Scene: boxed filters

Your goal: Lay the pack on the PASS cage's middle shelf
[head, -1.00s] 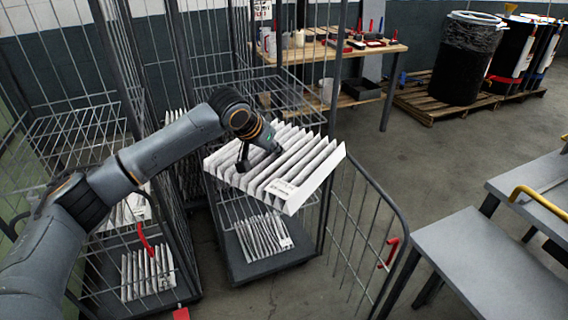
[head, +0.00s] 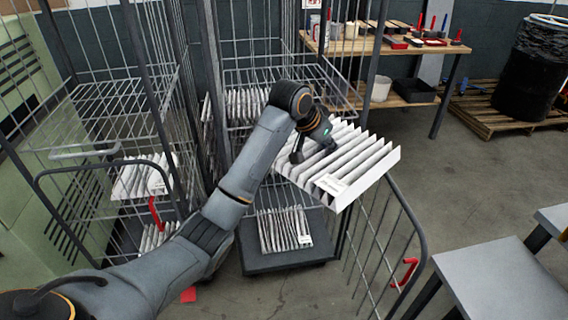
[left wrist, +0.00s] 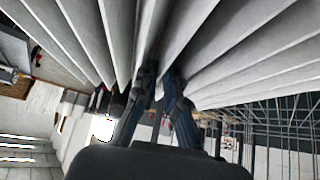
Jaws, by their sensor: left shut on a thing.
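A white pleated pack (head: 345,178) with a label on its front edge is in my left gripper (head: 313,153), held up and slightly tilted. It fills much of the left wrist view (left wrist: 235,55), where the fingers (left wrist: 160,84) are shut on one of its pleats. The pack is in front of the right-hand wire cage (head: 373,70), at its open front corner, overlapping the post. That cage has an upper wire shelf (head: 265,76), packs on a level below it (head: 240,106) and a pack on its base (head: 284,232). No PASS sign is readable. My right gripper is not in view.
A second cage (head: 128,40) with several packs stands at left. A swung-open gate (head: 424,245) with a red latch (head: 405,271) is at the right cage's front. A grey bench (head: 500,285) is at lower right; a wooden workbench (head: 440,48) stands behind. Floor between is clear.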

